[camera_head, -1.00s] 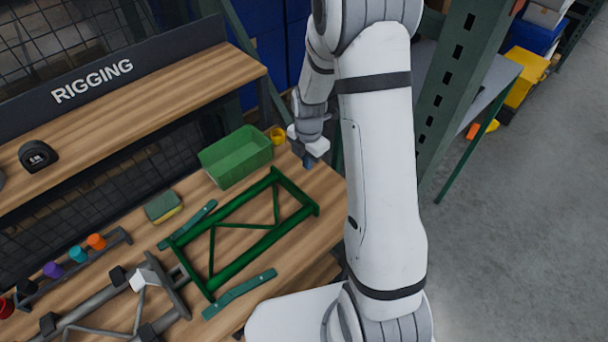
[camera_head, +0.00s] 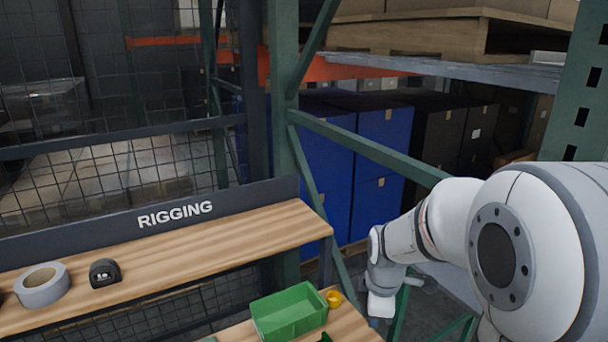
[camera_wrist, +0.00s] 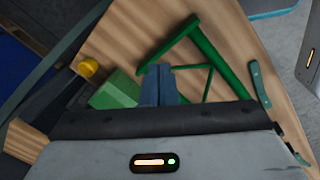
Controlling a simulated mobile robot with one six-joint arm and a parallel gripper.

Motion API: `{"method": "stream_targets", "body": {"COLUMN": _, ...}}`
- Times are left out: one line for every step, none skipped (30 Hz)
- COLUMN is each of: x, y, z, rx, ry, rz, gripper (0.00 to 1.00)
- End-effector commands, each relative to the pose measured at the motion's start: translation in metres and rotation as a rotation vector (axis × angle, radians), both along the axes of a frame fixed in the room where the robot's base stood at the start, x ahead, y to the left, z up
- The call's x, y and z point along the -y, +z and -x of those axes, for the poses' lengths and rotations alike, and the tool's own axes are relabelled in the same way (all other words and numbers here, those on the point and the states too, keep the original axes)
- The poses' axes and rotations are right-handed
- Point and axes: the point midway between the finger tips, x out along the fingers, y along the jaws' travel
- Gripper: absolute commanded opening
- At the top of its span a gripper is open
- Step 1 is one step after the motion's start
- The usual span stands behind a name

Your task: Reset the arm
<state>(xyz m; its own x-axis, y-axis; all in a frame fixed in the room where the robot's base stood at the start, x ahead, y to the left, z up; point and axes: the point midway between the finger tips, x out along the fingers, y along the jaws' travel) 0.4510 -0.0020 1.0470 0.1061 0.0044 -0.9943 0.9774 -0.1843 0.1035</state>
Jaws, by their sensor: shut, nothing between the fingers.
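My gripper (camera_wrist: 157,84) shows in the wrist view with its two dark blue-grey fingers together and nothing between them. Beyond the fingertips lie a green tube frame (camera_wrist: 200,40) and the wooden workbench (camera_wrist: 125,30). In the head view my arm reaches in from the right, and the wrist end hangs low beside the bench's right end. The fingers are not visible in the head view.
A green bin (camera_head: 289,312) and a small yellow cup (camera_head: 333,298) stand at the bench's back right. The RIGGING shelf (camera_head: 250,232) holds a tape roll (camera_head: 42,284) and a tape measure (camera_head: 104,272). Blue boxes (camera_head: 383,140) and a green rack post (camera_head: 282,130) stand behind.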

Motion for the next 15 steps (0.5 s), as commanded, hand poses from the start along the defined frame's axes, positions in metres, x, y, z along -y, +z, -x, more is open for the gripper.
{"method": "stream_targets", "body": {"x": 0.000, "y": 0.016, "z": 0.013, "rx": 0.023, "ry": -0.107, "rz": -0.012, "gripper": 0.00}}
{"method": "stream_targets", "body": {"x": 0.000, "y": 0.024, "z": 0.020, "rx": 0.032, "ry": -0.181, "rz": -0.021, "gripper": 0.00}}
{"method": "stream_targets", "body": {"x": 0.000, "y": 0.034, "z": 0.031, "rx": 0.046, "ry": -0.278, "rz": -0.035, "gripper": 0.00}}
{"method": "stream_targets", "body": {"x": 0.000, "y": 0.040, "z": 0.039, "rx": 0.054, "ry": -0.350, "rz": -0.045, "gripper": 0.00}}
{"method": "stream_targets", "body": {"x": 0.000, "y": 0.047, "z": 0.047, "rx": 0.062, "ry": -0.424, "rz": -0.057, "gripper": 0.00}}
{"method": "stream_targets", "body": {"x": 0.000, "y": 0.055, "z": 0.058, "rx": 0.075, "ry": -0.520, "rz": -0.074, "gripper": 0.00}}
{"method": "stream_targets", "body": {"x": 0.000, "y": 0.060, "z": 0.066, "rx": 0.083, "ry": -0.592, "rz": -0.087, "gripper": 0.00}}
{"method": "stream_targets", "body": {"x": 0.000, "y": 0.066, "z": 0.074, "rx": 0.092, "ry": -0.665, "rz": -0.100, "gripper": 0.00}}
{"method": "stream_targets", "body": {"x": 0.000, "y": 0.072, "z": 0.085, "rx": 0.102, "ry": -0.759, "rz": -0.119, "gripper": 0.00}}
{"method": "stream_targets", "body": {"x": 0.000, "y": 0.076, "z": 0.094, "rx": 0.110, "ry": -0.829, "rz": -0.135, "gripper": 0.00}}
{"method": "stream_targets", "body": {"x": 0.000, "y": 0.079, "z": 0.101, "rx": 0.117, "ry": -0.896, "rz": -0.150, "gripper": 0.00}}
{"method": "stream_targets", "body": {"x": 0.000, "y": 0.083, "z": 0.111, "rx": 0.126, "ry": -0.979, "rz": -0.169, "gripper": 0.00}}
{"method": "stream_targets", "body": {"x": 0.000, "y": 0.086, "z": 0.118, "rx": 0.130, "ry": -1.037, "rz": -0.183, "gripper": 0.00}}
{"method": "stream_targets", "body": {"x": 0.000, "y": 0.088, "z": 0.124, "rx": 0.134, "ry": -1.091, "rz": -0.196, "gripper": 0.00}}
{"method": "stream_targets", "body": {"x": 0.000, "y": 0.090, "z": 0.131, "rx": 0.141, "ry": -1.156, "rz": -0.212, "gripper": 0.00}}
